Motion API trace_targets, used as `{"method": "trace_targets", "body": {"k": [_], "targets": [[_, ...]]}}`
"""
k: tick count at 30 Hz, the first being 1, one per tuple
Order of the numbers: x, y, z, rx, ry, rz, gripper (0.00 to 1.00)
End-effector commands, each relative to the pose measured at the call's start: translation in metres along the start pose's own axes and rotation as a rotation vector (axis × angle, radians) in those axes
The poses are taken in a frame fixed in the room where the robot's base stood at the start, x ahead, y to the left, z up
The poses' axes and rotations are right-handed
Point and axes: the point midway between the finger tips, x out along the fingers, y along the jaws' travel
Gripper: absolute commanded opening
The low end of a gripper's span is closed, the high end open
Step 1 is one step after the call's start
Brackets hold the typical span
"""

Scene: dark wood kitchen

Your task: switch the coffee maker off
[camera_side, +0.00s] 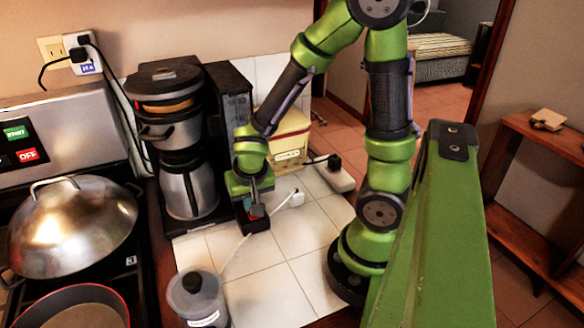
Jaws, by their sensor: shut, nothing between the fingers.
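The coffee maker (232,100) is black and silver and stands on the white tiled counter at the back, with its steel carafe (188,188) under the filter basket. My green gripper (257,210) points down at the lower front right part of the coffee maker, close in front of its base. Its fingers are shut with nothing between them.
A cream container (291,140) stands behind my gripper. A lidded grey jar (197,297) stands in front. A stove with a domed steel lid (75,225) is at left. Tiles (265,300) in front are clear.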

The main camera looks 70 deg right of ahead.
Motion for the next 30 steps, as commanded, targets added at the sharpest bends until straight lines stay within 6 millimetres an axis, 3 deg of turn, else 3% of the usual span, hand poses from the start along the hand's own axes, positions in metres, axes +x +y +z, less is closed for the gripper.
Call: {"method": "trace_targets", "body": {"k": [7, 20, 25, 30], "targets": [[-0.003, 0.002, 0.015, -0.003, -0.009, 0.006, 0.00], [-0.009, 0.001, 0.012, 0.001, -0.002, 0.002, 0.00], [-0.031, 0.000, 0.007, 0.003, 0.001, -0.001, 0.00], [-0.069, 0.000, 0.006, 0.001, 0.001, -0.003, 0.00]]}}
